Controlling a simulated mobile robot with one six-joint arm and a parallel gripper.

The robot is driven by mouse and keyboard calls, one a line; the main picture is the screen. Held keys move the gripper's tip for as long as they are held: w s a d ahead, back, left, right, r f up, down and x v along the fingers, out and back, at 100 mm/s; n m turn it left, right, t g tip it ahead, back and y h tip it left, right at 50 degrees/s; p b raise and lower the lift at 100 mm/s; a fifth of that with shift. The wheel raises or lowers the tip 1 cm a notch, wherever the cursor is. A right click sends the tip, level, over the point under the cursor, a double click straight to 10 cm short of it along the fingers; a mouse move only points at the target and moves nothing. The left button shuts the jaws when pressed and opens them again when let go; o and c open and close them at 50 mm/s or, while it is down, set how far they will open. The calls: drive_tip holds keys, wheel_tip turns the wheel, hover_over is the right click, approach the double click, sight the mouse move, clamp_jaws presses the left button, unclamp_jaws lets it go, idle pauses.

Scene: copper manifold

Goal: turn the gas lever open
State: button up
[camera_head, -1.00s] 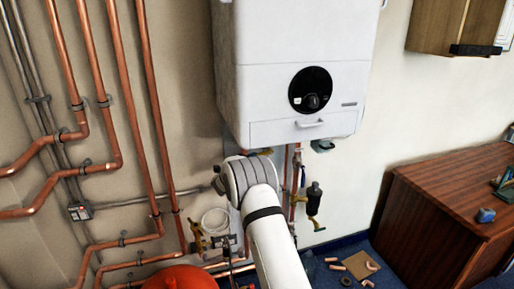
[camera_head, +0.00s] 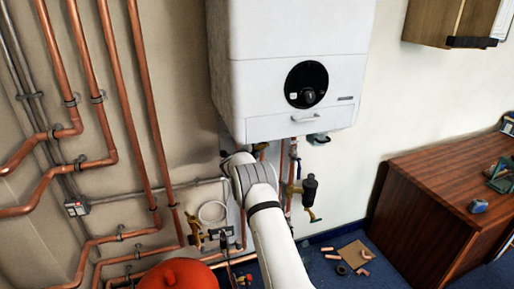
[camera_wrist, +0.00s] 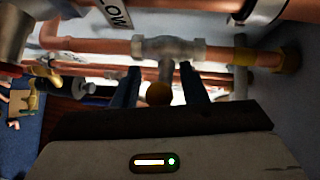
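My gripper (camera_wrist: 160,86) is open in the wrist view, its two dark fingers spread apart below a grey tee fitting (camera_wrist: 168,48) on a copper pipe. A small round orange-brown thing (camera_wrist: 158,94) shows between the fingers; I cannot tell whether it is part of the gas lever. In the head view my gripper is hidden behind my arm, under the white boiler (camera_head: 290,70). Another brass valve (camera_head: 196,232) is on the left. Which one is the gas lever is unclear.
Copper pipes (camera_head: 140,110) run down the left wall. A red rounded vessel (camera_head: 178,275) stands at the bottom. A wooden desk (camera_head: 430,210) is at right. Pipe offcuts and a board (camera_head: 353,252) lie on the blue floor.

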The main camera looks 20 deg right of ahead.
drive_tip(key=shift+c, duration=0.3)
clamp_jaws()
